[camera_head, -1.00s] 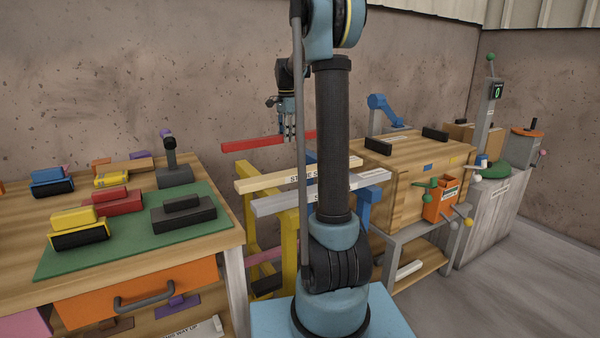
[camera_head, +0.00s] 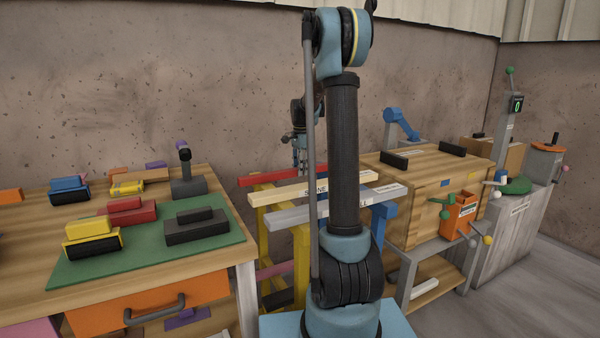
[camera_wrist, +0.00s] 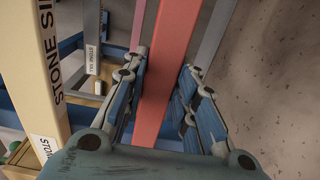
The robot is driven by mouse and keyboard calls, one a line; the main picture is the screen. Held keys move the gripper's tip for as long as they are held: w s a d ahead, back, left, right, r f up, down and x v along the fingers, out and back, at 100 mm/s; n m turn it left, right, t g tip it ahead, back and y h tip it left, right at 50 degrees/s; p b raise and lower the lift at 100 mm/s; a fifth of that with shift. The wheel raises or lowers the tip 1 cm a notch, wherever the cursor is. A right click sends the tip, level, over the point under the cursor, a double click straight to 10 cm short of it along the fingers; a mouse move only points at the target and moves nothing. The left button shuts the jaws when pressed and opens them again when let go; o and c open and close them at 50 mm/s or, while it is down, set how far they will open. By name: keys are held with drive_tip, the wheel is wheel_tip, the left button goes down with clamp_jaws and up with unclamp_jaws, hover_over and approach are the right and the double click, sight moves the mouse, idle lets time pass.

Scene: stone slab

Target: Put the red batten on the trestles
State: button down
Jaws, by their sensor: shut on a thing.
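The red batten (camera_head: 268,178) lies level, behind a cream batten (camera_head: 268,197) and a grey batten marked with lettering (camera_head: 289,216). My gripper (camera_head: 300,160), partly behind my arm, is shut on the red batten from above. In the wrist view the red batten (camera_wrist: 162,85) runs between the fingers of my gripper (camera_wrist: 165,75). The trestles, one yellow (camera_head: 262,240) and one blue (camera_head: 377,228), stand below the battens. The red batten is at about the height of their tops; I cannot tell if it touches them.
A workbench (camera_head: 215,250) with a green mat (camera_head: 110,265) and several coloured blocks stands at the left. A wooden chest (camera_head: 415,200) on a grey stand is at the right, with a blue clamp-like tool (camera_head: 400,125) behind it. The wall is close behind the trestles.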

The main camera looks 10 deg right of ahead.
drive_tip(key=shift+f, duration=0.4)
drive_tip(key=c, duration=1.3)
unclamp_jaws()
wheel_tip(320, 180, up, 12)
drive_tip(key=shift+s, duration=0.1)
